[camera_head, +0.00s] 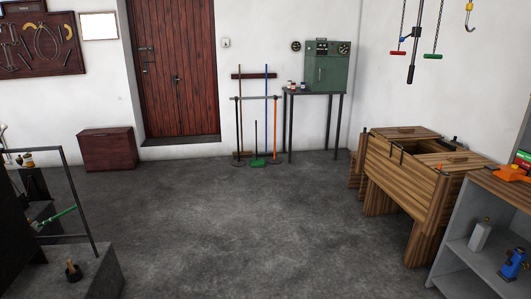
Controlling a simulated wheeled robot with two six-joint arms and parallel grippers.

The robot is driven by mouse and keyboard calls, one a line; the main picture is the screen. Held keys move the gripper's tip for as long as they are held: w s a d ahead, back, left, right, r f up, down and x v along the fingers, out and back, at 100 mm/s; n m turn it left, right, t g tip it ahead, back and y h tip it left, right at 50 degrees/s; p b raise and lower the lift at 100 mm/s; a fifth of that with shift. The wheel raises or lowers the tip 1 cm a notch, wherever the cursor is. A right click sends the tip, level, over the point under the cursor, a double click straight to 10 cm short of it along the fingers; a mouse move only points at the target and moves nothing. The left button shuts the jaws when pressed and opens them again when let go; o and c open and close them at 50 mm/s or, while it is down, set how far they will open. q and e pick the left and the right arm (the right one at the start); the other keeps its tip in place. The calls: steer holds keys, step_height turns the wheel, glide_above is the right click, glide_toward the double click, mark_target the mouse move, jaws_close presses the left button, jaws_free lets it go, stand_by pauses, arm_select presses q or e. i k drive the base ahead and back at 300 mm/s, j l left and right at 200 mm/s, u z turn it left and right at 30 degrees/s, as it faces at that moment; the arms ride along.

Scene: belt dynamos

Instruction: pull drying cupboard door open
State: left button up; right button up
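A green metal cupboard (327,66), which looks like the drying cupboard, stands on a dark, thin-legged table (316,93) against the back wall, right of centre. Its top panel carries round dials. The door (326,74) on its front appears shut; its handle is too small to make out clearly. Neither of my grippers is in view, and the cupboard is well across the room.
Brooms and poles (257,130) stand on a rack left of the table. A wooden bench (410,170) and a grey shelf unit (480,240) occupy the right. A black frame (75,195) is at left. Handles hang overhead (412,60). The middle floor (240,220) is clear.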

mark_target(331, 73)
steer(key=i+z, duration=0.35)
steer(key=i, duration=3.85)
steer(key=i+l, duration=0.15)
steer(key=i, duration=2.35)
steer(key=j+u, duration=0.05)
steer(key=j, duration=0.05)
